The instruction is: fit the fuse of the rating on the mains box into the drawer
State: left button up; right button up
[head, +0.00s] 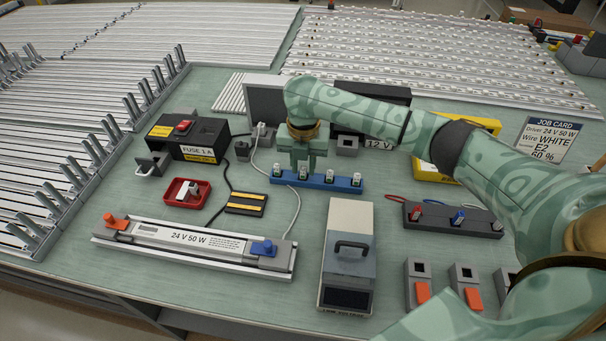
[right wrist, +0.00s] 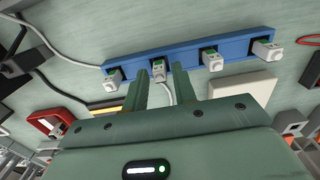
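The black mains box (head: 205,138), with a red switch and the label "FUSE 1 A", stands at the left. The grey drawer (head: 152,164) with a handle sticks out at its left front. A blue rack (head: 317,180) holds several small white and green fuses in a row; their ratings are too small to read. My right gripper (head: 302,166) is open over the rack. In the right wrist view its fingers (right wrist: 160,82) stand either side of the second fuse from the left (right wrist: 158,70), with visible gaps. My left gripper is not in view.
A red tray (head: 170,194) holding a white piece lies before the mains box. A driver labelled "24 V 50 W" (head: 190,238) lies at the front left. A grey handled instrument (head: 348,245) stands front centre. Cables cross the mat behind the driver.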

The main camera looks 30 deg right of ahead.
aim_at(302, 168)
grip_shut()
jog(key=shift+r, duration=0.25)
jog(key=r+p, duration=0.1)
jog(key=r, duration=0.1)
jog(key=r+p, duration=0.1)
jog(key=shift+s+a+r+p, duration=0.1)
jog(key=shift+a+r+p, duration=0.1)
jog(key=shift+r+p, duration=0.15)
jog(key=s+a+r+p, duration=0.6)
jog(key=s+a+r, duration=0.2)
jog(key=a, duration=0.2)
jog(key=shift+s+a+r, duration=0.2)
jog(key=shift+a+r, duration=0.1)
jog(key=shift+a, duration=0.05)
